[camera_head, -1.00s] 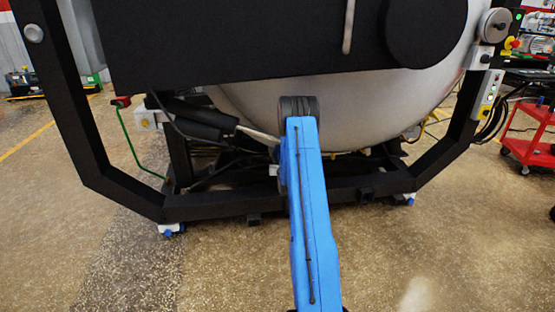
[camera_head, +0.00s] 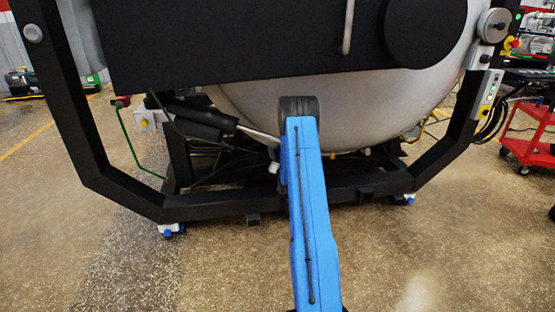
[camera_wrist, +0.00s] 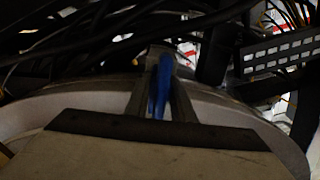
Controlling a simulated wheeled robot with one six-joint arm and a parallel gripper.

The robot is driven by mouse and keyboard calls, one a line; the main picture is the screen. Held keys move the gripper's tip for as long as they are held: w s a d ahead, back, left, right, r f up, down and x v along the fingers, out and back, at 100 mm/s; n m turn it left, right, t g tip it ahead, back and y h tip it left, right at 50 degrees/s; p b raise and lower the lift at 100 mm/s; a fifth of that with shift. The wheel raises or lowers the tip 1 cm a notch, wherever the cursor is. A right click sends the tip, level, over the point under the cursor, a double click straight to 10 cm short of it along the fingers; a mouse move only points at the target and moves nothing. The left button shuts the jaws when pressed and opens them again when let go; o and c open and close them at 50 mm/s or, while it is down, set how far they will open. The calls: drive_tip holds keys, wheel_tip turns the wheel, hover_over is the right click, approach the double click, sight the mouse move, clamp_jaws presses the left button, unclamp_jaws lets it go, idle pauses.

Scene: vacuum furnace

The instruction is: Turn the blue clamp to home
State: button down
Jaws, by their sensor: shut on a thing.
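The blue clamp (camera_wrist: 162,85) shows in the wrist view as a narrow blue handle pointing away from the camera. My gripper (camera_wrist: 163,95) has its two dark fingers on either side of the handle and is shut on it. The clamp's far end lies near dark cables and is poorly lit. In the head view the clamp and my gripper are hidden behind my blue arm and the furnace's underside.
The pale rounded furnace vessel (camera_head: 365,110) hangs inside a black frame (camera_head: 85,150). Black cables (camera_wrist: 100,35) crowd the clamp's far side. A red cart (camera_head: 530,150) stands at the right. The floor in front is clear.

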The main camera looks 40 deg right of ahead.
drive_tip(key=shift+f, duration=0.1)
drive_tip(key=c, duration=1.8)
unclamp_jaws()
drive_tip(key=v, duration=1.7)
drive_tip(key=shift+s+a, duration=0.2)
